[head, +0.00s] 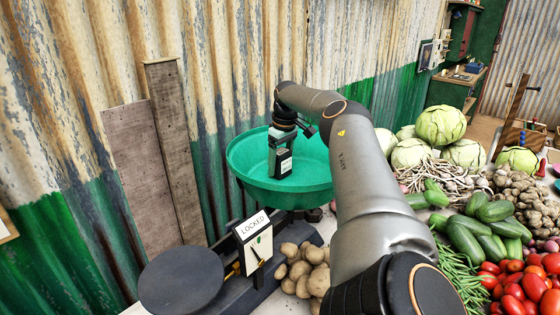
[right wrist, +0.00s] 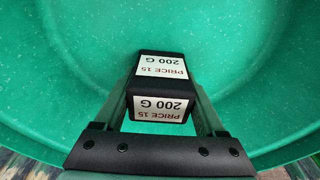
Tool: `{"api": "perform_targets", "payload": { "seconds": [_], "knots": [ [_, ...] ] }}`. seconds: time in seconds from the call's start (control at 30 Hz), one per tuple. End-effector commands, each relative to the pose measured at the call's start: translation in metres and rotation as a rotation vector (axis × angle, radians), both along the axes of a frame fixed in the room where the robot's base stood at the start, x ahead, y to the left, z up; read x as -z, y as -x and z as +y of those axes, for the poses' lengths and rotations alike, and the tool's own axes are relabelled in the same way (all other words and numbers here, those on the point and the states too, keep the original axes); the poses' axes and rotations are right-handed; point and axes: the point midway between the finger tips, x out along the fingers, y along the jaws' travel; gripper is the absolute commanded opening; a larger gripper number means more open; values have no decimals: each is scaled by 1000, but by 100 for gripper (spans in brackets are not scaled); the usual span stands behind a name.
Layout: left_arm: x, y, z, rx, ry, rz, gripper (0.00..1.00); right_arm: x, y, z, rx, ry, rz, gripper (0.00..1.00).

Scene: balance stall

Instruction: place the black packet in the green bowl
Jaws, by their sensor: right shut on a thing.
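The green bowl (head: 290,194) is a wide round pan, held up at one side of the balance in the head view. My right gripper (head: 281,160) reaches down inside its rim, shut on the black packet (head: 285,165). In the right wrist view the packet (right wrist: 161,68) sits between the two fingers of the gripper (right wrist: 162,98), with white labels reading "PRICE 15 200 G". The bowl's green inside (right wrist: 60,60) surrounds it. I cannot tell whether the packet touches the bowl's floor. My left gripper is not in view.
Potatoes (head: 303,268) lie below the bowl. Cabbages (head: 441,125), cucumbers (head: 466,234) and tomatoes (head: 515,290) fill the right. Wooden boards (head: 176,150) lean on the corrugated wall behind.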

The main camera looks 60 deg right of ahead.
Motion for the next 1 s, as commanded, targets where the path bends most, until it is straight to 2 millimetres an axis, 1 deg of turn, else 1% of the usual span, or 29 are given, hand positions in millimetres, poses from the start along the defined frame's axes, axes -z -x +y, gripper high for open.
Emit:
{"api": "perform_targets", "payload": {
  "seconds": [0.17,0.2,0.4,0.63,0.77,0.87,0.97,1.0],
  "knots": [
    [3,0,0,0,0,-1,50,3,0,0,0,-1,-1,0],
    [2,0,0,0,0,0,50,1,0,0,0,-1,0,77],
    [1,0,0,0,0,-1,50,1,0,0,0,0,1,99],
    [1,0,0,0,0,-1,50,1,0,0,0,0,1,100],
    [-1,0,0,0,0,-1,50,-5,0,0,0,-1,-2,100],
    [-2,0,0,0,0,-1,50,-18,1,1,0,-1,-5,100],
    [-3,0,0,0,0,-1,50,-36,3,1,0,0,-6,100],
    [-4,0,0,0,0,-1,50,-47,3,2,0,0,-7,100]
  ]
}}
